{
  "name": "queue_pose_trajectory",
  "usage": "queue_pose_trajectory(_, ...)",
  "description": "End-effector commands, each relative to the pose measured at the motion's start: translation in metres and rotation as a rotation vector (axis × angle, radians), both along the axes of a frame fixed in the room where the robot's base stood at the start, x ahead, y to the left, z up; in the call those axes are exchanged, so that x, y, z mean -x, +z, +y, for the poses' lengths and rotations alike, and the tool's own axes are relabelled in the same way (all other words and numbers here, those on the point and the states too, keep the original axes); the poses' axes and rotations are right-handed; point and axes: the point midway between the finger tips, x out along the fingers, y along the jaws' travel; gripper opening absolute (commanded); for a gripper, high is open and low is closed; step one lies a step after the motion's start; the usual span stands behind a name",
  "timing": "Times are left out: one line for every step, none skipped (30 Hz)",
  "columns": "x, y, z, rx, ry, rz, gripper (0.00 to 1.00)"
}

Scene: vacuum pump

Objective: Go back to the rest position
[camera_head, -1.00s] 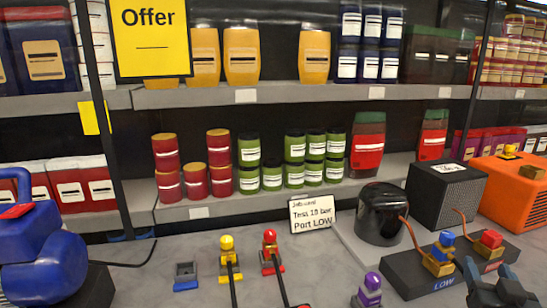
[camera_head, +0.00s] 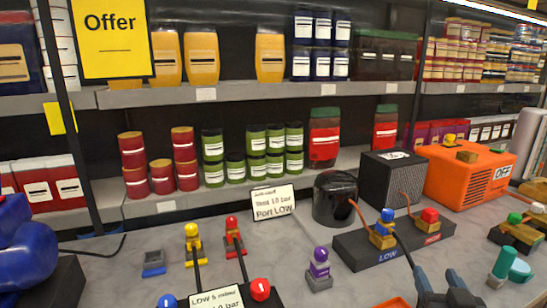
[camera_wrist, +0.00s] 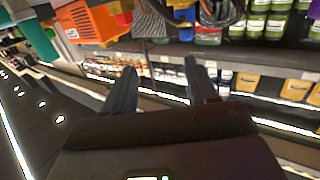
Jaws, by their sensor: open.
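My gripper (camera_head: 445,286) is at the bottom right of the head view, with two dark fingers apart and nothing visible between them. In the wrist view my gripper (camera_wrist: 162,85) also shows two separated fingers with an empty gap, pointing toward the shelves and bench items in a tilted picture. It is in front of the black block (camera_head: 395,242) marked LOW, which carries a blue-topped brass fitting (camera_head: 383,230) and a red-topped one (camera_head: 429,220). A dark hose runs from near the blue-topped fitting down toward my gripper; its end is hidden.
An orange machine (camera_head: 465,180) marked OFF and a black box (camera_head: 395,177) stand behind the block. A purple-topped fitting (camera_head: 319,268) stands left of it. Yellow (camera_head: 192,243) and red (camera_head: 234,238) fittings have dark hoses. A blue device (camera_head: 30,245) is at far left.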

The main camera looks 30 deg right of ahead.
Motion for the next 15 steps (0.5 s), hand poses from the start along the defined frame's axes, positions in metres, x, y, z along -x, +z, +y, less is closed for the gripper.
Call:
queue_pose_trajectory(0.001, -0.005, 0.012, -0.005, 0.022, 0.007, 0.58)
queue_pose_trajectory(0.001, -0.007, 0.019, -0.009, 0.034, 0.010, 0.58)
queue_pose_trajectory(0.002, -0.010, 0.029, -0.012, 0.052, 0.014, 0.58)
queue_pose_trajectory(0.003, -0.012, 0.036, -0.015, 0.066, 0.018, 0.58)
queue_pose_trajectory(0.004, -0.014, 0.044, -0.017, 0.080, 0.021, 0.58)
queue_pose_trajectory(0.006, -0.016, 0.056, -0.022, 0.102, 0.026, 0.58)
queue_pose_trajectory(0.007, -0.019, 0.065, -0.026, 0.119, 0.030, 0.58)
queue_pose_trajectory(0.009, -0.021, 0.075, -0.029, 0.138, 0.035, 0.58)
queue_pose_trajectory(0.013, -0.024, 0.089, -0.034, 0.165, 0.041, 0.58)
queue_pose_trajectory(0.017, -0.026, 0.100, -0.038, 0.188, 0.047, 0.58)
queue_pose_trajectory(0.021, -0.029, 0.113, -0.043, 0.213, 0.055, 0.58)
queue_pose_trajectory(0.027, -0.031, 0.130, -0.048, 0.249, 0.065, 0.58)
queue_pose_trajectory(0.033, -0.033, 0.143, -0.053, 0.278, 0.073, 0.58)
queue_pose_trajectory(0.040, -0.034, 0.156, -0.058, 0.307, 0.081, 0.58)
queue_pose_trajectory(0.049, -0.035, 0.173, -0.064, 0.346, 0.092, 0.58)
